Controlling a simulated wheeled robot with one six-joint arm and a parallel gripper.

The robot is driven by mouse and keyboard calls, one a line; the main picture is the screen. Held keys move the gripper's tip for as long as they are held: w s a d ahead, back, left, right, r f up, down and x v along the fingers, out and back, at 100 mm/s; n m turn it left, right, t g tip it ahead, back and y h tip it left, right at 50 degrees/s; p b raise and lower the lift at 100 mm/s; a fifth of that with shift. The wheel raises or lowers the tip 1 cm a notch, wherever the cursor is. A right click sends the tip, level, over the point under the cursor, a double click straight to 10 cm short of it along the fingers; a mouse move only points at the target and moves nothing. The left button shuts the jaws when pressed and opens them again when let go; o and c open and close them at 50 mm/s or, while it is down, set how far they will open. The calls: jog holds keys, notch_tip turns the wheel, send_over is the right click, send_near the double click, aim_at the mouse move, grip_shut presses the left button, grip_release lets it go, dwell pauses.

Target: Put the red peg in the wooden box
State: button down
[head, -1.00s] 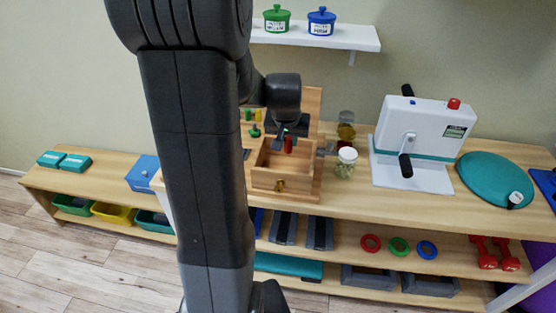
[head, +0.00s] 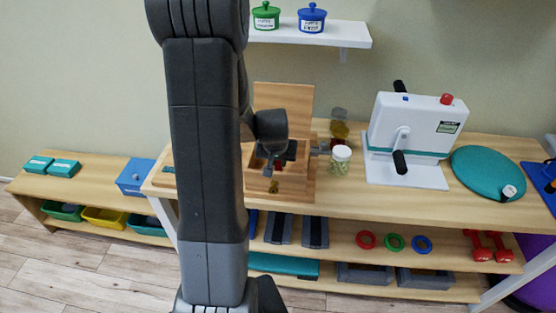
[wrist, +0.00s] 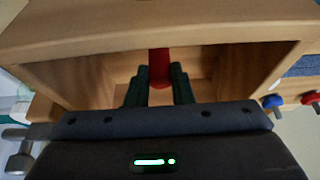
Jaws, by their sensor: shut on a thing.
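The wooden box (head: 290,186) stands on the long bench with its upright back panel behind it, its top open. My gripper (head: 275,162) is low over the box opening and hides part of the inside. The red peg (head: 278,167) shows as a small red patch at the fingertips. In the wrist view, my dark fingers (wrist: 159,82) are shut around the red peg (wrist: 159,62), one on each side. The box walls (wrist: 70,38) surround them in that view. Whether the peg touches the box floor I cannot tell.
A jar (head: 341,158) and amber containers (head: 339,130) stand right of the box. A white crank machine (head: 412,140) stands further right, beside a teal disc (head: 487,173). A blue box (head: 136,176) is at left. My arm covers the bench left of the wooden box.

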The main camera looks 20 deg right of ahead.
jog(key=shift+f, duration=0.1)
jog(key=c, duration=1.7)
grip_release()
jog(key=o, duration=0.4)
jog(key=shift+r, duration=0.5)
jog(key=v, duration=1.1)
jog(key=shift+s+a+r, duration=0.1)
jog(key=shift+s+r, duration=0.05)
